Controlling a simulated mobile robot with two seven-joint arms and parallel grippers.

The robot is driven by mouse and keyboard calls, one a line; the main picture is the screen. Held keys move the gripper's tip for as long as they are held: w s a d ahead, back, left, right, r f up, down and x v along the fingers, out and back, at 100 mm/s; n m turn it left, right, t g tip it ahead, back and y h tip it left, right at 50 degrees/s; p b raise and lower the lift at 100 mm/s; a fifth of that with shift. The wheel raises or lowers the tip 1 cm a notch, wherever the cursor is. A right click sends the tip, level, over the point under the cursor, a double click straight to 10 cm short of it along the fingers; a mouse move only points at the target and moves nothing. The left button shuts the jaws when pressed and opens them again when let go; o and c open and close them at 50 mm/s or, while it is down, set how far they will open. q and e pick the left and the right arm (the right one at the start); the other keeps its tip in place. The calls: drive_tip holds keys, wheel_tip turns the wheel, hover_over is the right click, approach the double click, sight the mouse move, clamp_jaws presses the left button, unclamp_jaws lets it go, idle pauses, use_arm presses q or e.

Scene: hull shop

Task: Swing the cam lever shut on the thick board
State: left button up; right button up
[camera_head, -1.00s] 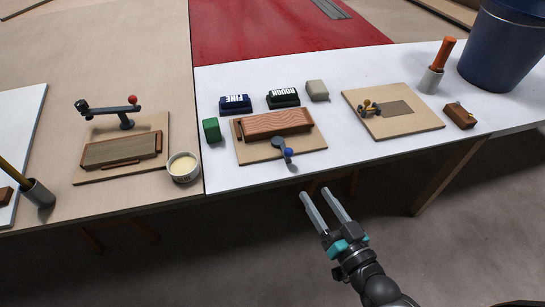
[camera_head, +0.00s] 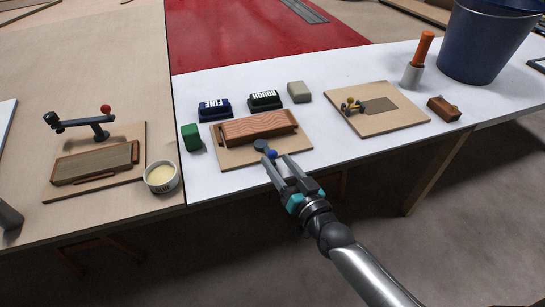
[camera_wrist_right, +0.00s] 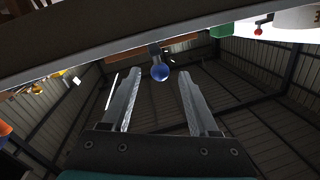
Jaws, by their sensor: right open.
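The thick board (camera_head: 256,127) is reddish with wavy grain and lies on a tan base panel (camera_head: 236,158) on the white table. The cam lever (camera_head: 261,145) is at the front edge of this board, its blue ball knob (camera_head: 272,154) pointing toward me. My right gripper (camera_head: 277,159) is open at the table's front edge, fingertips on either side of the knob. In the right wrist view the blue knob (camera_wrist_right: 160,72) shows between the open fingers, near their tips. I cannot tell if either finger touches it. My left gripper is not in view.
A second panel (camera_head: 134,185) with a red-knobbed lever (camera_head: 90,122) and a white cup (camera_head: 161,178) are left. A green block (camera_head: 191,137), FINE block (camera_head: 214,110) and ROUGH block (camera_head: 265,99) stand near the board. A third panel (camera_head: 400,121) and blue bucket (camera_head: 487,45) are right.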

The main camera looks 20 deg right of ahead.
sight(275, 158)
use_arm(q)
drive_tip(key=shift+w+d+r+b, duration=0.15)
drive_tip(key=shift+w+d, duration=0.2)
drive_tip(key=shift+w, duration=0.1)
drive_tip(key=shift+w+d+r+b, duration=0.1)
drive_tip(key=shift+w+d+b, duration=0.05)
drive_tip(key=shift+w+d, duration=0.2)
use_arm(e)
drive_tip(key=shift+w+a, duration=0.2)
drive_tip(key=shift+w, duration=0.7)
drive_tip(key=shift+w+a, duration=0.15)
drive_tip(key=shift+w, duration=0.7)
clamp_jaws()
